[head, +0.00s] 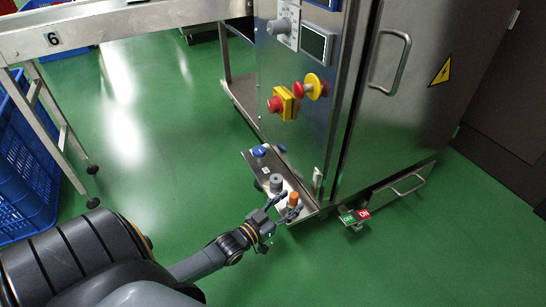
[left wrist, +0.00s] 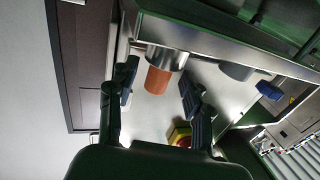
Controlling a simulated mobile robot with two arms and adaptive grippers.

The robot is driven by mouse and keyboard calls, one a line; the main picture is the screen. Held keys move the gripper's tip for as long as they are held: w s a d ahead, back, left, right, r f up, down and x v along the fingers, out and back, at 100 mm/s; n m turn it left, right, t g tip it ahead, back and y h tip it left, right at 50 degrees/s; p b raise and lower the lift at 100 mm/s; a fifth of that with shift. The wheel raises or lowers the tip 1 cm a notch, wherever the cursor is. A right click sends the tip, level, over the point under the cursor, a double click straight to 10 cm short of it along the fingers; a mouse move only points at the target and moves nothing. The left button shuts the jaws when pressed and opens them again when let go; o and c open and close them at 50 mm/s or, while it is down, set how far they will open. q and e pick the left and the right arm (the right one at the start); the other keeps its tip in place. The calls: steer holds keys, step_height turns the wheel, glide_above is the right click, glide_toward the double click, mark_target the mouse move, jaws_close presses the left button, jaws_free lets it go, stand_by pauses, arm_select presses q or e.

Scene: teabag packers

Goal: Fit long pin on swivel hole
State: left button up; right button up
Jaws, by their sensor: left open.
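My left gripper (head: 284,207) is open at the front of a small steel shelf (head: 262,170). An orange cylinder (head: 294,198) stands on the shelf beside the fingertips. In the left wrist view the orange cylinder (left wrist: 158,80) with a metal collar shows between the two spread fingers (left wrist: 159,88); I see no clear contact. A grey knob-like cylinder (head: 276,183) and a blue knob (head: 259,151) stand further along the shelf. I cannot tell from the frames which part is the long pin or where the swivel hole is. My right gripper is not in view.
A steel cabinet (head: 345,115) with a red and yellow switch (head: 313,87) rises behind the shelf. Green and red pedals (head: 356,217) sit right of it. A conveyor frame (head: 120,22) and blue crates (head: 28,165) are at the left. The green floor between is clear.

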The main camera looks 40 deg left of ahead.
arm_select(q)
steer(key=s+a, duration=0.1)
steer(key=s, duration=0.8)
steer(key=shift+s, duration=0.35)
steer(key=shift+a, duration=0.1)
